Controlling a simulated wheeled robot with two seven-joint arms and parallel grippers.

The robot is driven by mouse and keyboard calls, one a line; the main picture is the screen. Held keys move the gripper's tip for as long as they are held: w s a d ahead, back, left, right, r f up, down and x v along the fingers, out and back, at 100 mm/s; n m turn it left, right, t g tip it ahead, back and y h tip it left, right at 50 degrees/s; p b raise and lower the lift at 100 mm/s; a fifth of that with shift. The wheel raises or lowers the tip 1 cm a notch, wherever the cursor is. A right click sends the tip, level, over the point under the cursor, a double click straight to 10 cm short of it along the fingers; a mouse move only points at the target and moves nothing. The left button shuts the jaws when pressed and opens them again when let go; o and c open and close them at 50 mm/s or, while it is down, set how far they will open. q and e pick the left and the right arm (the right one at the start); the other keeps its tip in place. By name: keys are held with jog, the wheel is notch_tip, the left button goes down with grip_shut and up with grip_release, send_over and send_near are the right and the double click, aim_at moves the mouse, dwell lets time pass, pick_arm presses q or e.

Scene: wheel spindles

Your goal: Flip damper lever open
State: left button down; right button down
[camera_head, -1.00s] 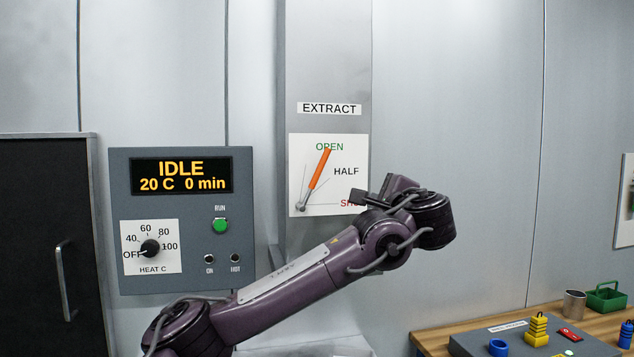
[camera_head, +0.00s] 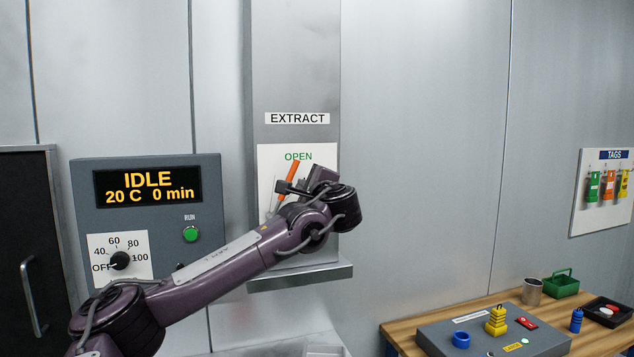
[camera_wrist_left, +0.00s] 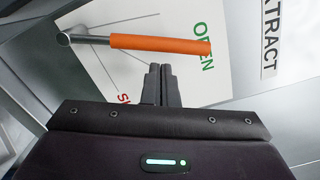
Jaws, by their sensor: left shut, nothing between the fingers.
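The damper lever has an orange handle (camera_head: 293,168) and a metal pivot. It sits on the white EXTRACT panel (camera_head: 265,160) and points up toward the green OPEN label (camera_head: 298,156). My left gripper (camera_head: 283,187) is in front of the panel, and its wrist hides the HALF and SHUT labels in the head view. In the left wrist view, the gripper's fingers (camera_wrist_left: 160,68) are together and empty, close to the side of the orange handle (camera_wrist_left: 160,44). I cannot tell whether they touch it. My right gripper is not in view.
A grey control box (camera_head: 210,222) reading IDLE is left of the panel. A metal ledge (camera_head: 300,276) juts out below the panel. A wooden bench (camera_head: 400,332) with a grey board, cup and green basket stands at the lower right. A TAGS board (camera_head: 582,215) hangs at the right.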

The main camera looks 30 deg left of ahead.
aim_at(287, 179)
pick_arm(q)
jog(key=shift+s+a, duration=0.1)
jog(key=shift+a, duration=0.05)
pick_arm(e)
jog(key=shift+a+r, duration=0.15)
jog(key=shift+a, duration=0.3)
